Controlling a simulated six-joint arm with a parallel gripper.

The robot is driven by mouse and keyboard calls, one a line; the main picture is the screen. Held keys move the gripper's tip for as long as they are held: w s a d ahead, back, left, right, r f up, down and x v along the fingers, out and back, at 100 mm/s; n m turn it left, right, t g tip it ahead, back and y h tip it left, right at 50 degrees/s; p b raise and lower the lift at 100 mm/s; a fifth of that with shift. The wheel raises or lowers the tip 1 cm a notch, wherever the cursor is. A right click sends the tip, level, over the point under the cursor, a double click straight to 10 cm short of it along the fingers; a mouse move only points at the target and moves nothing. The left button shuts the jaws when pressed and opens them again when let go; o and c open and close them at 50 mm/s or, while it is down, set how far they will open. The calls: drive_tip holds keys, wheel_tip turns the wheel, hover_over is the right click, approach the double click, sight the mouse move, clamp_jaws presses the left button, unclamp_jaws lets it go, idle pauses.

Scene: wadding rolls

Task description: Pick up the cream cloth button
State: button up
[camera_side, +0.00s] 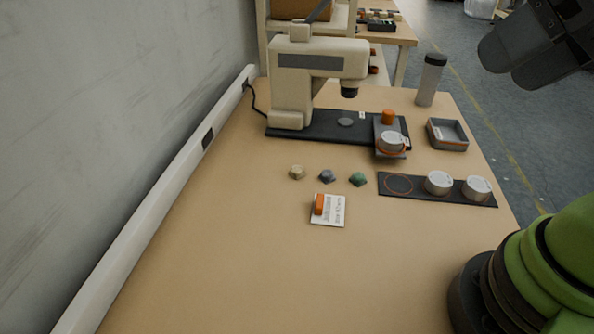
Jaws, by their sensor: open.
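The cream cloth button (297,172) is a small, pale, faceted piece lying on the tan table, leftmost in a row of three. A blue-grey one (327,176) and a green one (358,179) lie to its right, apart from it. My gripper (505,62) shows only in part at the top right corner, dark grey, high above the table's right side and far from the button. It is open, and nothing shows between its fingers.
A cream press machine (290,85) on a black base stands behind. A black strip (400,186) carries white rolls (438,183) at right. A grey tray (464,136), a bottle (430,80) and a card with an orange block (319,204) stand nearby. The front left table is clear.

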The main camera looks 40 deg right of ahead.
drive_tip(key=n+g+h, duration=0.2)
drive_tip(key=n+g, duration=0.2)
drive_tip(key=g, duration=0.2)
hover_over(297, 168)
drive_tip(key=s, duration=0.1)
wheel_tip(297, 168, down, 25)
drive_tip(key=shift+d+f, duration=0.1)
drive_tip(key=shift+d, duration=0.05)
drive_tip(key=shift+t, duration=0.3)
drive_tip(key=shift+w+f, duration=0.2)
drive_tip(key=shift+f, duration=1.25)
drive_tip(key=shift+w+f, duration=0.2)
drive_tip(key=shift+f, duration=1.25)
drive_tip(key=c, duration=1)
